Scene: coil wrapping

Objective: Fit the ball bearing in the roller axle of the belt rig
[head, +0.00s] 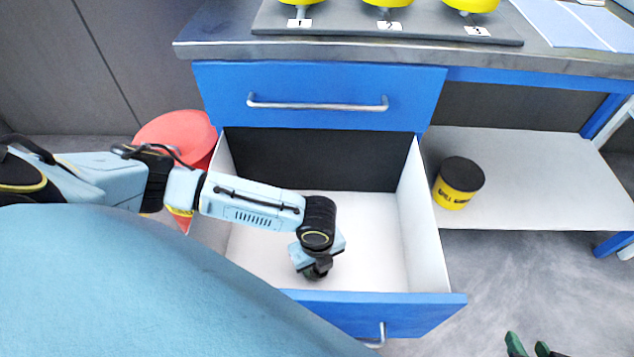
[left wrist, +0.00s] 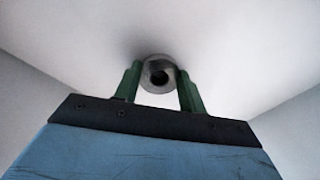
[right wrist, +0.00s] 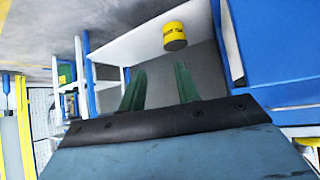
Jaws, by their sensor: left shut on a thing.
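The ball bearing (left wrist: 158,74) is a small grey metal ring with a dark hole, between the two green fingertips of my left gripper (left wrist: 160,82). My left gripper (head: 316,274) reaches down into the open drawer (head: 375,220) and is shut on the bearing near the white drawer floor. In the head view the bearing is hidden under the gripper. My right gripper (right wrist: 160,82) is open and empty; its green fingertips (head: 528,347) show at the bottom right of the head view, over the floor. I cannot make out the belt rig or its roller axle.
A blue closed drawer (head: 320,90) is above the open one, under the grey worktop (head: 225,35). A yellow, black-topped can (head: 458,183) stands on the white shelf (head: 560,180). A red round object (head: 178,130) is left of the drawer. Numbered yellow items (head: 385,3) sit on top.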

